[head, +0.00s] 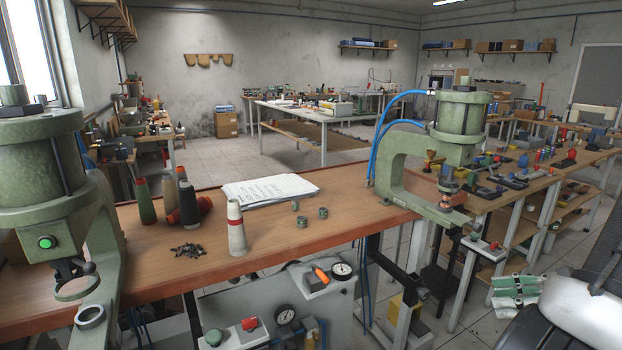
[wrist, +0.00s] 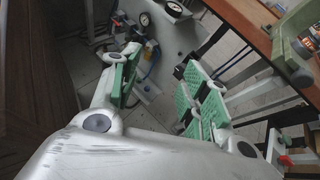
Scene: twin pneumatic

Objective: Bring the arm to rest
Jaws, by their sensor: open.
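My gripper (wrist: 165,92) shows large in the wrist view, its two green-padded fingers spread wide apart with nothing between them. In the head view my gripper (head: 517,288) is at the lower right, out in front of the benches and clear of the table edge. The white end of my arm shows beside it at the right edge. The gripper touches nothing that I can see.
A wooden workbench (head: 345,213) carries two green presses, the left one (head: 45,165) and the right one (head: 462,120), thread cones, papers (head: 270,188) and small rings. A grey cabinet with gauges (head: 270,315) stands below.

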